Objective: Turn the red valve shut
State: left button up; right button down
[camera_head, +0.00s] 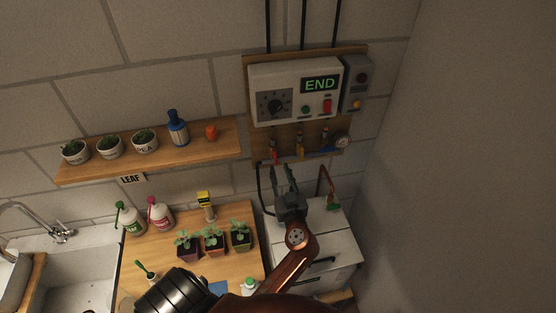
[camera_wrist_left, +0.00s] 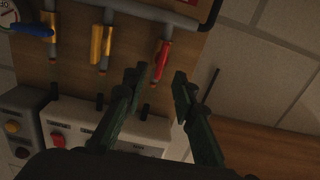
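The red valve (camera_wrist_left: 163,60) is on a pipe on the wooden wall board. Its handle lies roughly along the pipe, slightly tilted. It shows small in the head view (camera_head: 273,153), below the white control box. My left gripper (camera_head: 286,172) is just below it there, fingers pointing up. In the left wrist view the left gripper (camera_wrist_left: 159,79) is open, one fingertip on each side of the red handle's end in the picture. Nothing is held; I cannot tell how much depth separates them. My right gripper is not in view.
A yellow valve (camera_wrist_left: 102,46) and a blue-handled valve (camera_wrist_left: 32,30) sit beside the red one. The control box (camera_head: 262,85) shows END. A shelf (camera_head: 90,167) with pots is left; a bench (camera_head: 150,247) with seedlings is below.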

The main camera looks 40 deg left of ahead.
aim_at(276, 159)
pick_arm(q)
jog(key=p+x, duration=0.1)
jog(key=x, duration=0.3)
jog(key=shift+w+a+r, duration=0.1)
jog(key=shift+a+r, duration=0.05)
jog(key=shift+w+a+p, duration=0.35)
jog(key=shift+a, duration=0.2)
jog(key=shift+w, duration=0.1)
jog(key=shift+c, duration=0.2)
jog(key=c, duration=0.5)
grip_shut()
